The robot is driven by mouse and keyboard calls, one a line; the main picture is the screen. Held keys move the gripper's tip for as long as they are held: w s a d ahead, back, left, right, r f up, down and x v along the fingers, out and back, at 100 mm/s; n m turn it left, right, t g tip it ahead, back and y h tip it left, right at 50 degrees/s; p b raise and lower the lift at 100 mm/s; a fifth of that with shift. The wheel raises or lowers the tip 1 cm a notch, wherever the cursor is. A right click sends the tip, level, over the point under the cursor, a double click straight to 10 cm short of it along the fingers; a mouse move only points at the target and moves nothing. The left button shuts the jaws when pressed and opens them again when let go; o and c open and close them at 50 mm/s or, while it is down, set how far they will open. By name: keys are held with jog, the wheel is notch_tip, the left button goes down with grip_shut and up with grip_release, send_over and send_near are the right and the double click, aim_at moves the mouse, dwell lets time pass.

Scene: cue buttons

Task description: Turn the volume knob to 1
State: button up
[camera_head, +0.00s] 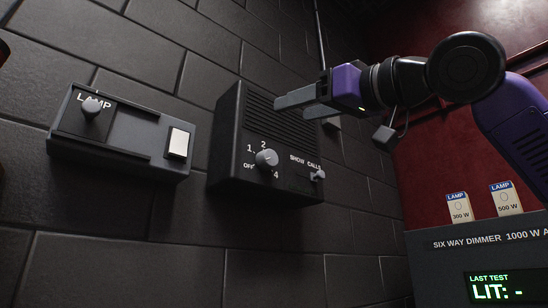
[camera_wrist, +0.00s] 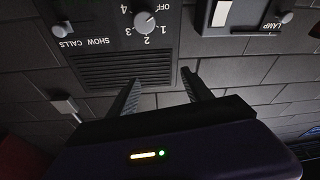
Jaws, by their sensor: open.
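The volume knob (camera_head: 266,159) is a small grey round knob on the lower front of a black speaker box (camera_head: 232,137), ringed by the labels OFF, 1, 2 and 4. In the wrist view, upside down, the knob (camera_wrist: 144,21) shows with 3 as well. I cannot tell surely which label it points to. My gripper (camera_head: 290,108) is open and empty, in front of the box's upper grille and above the knob in the head view. In the wrist view its two fingers (camera_wrist: 160,76) stand apart, short of the knob and not touching it.
A SHOW CALLS switch (camera_head: 319,175) sits right of the knob. Left is a LAMP panel with a slider knob (camera_head: 91,110) and white switch (camera_head: 178,143). A dimmer unit (camera_head: 470,240) with two lamp boxes stands lower right. The space before the knob looks clear.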

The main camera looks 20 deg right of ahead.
aim_at(272, 158)
jog(key=w+f+m, duration=0.1)
jog(key=w, duration=0.2)
jog(key=w+f+m+g+h+p, duration=0.1)
jog(key=w+f, duration=0.1)
jog(key=w, duration=0.1)
jog(key=w+a+f+m+g+h+p, duration=0.1)
jog(key=w+f, duration=0.1)
jog(key=w, duration=0.1)
jog(key=shift+w+a+f, duration=0.1)
jog(key=shift+w+f, duration=0.05)
jog(key=shift+w, duration=0.15)
grip_shut()
